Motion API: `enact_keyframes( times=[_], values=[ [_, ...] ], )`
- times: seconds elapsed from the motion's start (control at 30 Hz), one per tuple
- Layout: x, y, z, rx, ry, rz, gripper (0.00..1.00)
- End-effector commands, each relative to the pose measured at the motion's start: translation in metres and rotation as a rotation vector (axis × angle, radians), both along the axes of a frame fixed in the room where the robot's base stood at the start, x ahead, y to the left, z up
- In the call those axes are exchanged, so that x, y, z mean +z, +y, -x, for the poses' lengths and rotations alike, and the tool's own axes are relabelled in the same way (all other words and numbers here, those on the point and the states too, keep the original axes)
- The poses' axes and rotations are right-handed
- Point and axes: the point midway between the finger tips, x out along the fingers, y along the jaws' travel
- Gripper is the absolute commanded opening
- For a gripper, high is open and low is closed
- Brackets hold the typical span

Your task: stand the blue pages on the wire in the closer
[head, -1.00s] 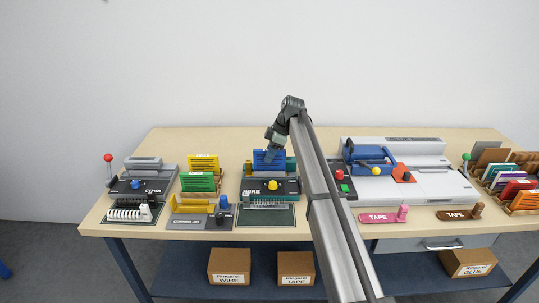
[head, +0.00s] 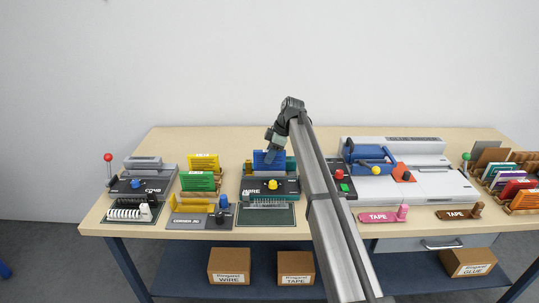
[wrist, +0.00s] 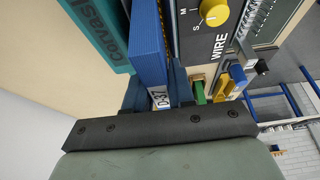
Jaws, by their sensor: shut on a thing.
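The blue pages (head: 268,161) stand upright behind the black wire closer (head: 285,186), which has a yellow knob. My gripper (head: 270,155) is above and behind the closer, shut on the blue pages. In the wrist view the blue pages (wrist: 148,45) show as a thick blue block with a "D-37" label, between the fingers. The closer's "WIRE" panel (wrist: 218,42) lies just to their right. The comb-like wire row (head: 268,202) is at the closer's front. I cannot tell whether the pages' lower edge touches anything.
A teal block (wrist: 98,32) stands close on the other side of the pages. Left of the closer are yellow (head: 203,161) and green (head: 197,181) blocks and a corner jig (head: 188,222). A grey glue machine (head: 430,185) stands to the right. The back of the table is clear.

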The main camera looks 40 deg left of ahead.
Motion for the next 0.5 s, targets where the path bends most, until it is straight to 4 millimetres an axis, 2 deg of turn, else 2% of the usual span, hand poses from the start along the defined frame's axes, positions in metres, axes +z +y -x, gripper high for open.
enact_keyframes(
  times=[0.37,0.4,0.5],
  values=[
    [-0.0062,0.0001,0.0001,0.0,0.0,0.0,0.0],
    [-0.0059,0.0001,0.0,0.0,-0.001,-0.001,0.27],
    [-0.0058,0.0001,0.0,0.0,0.0,0.0,0.34]
  ],
)
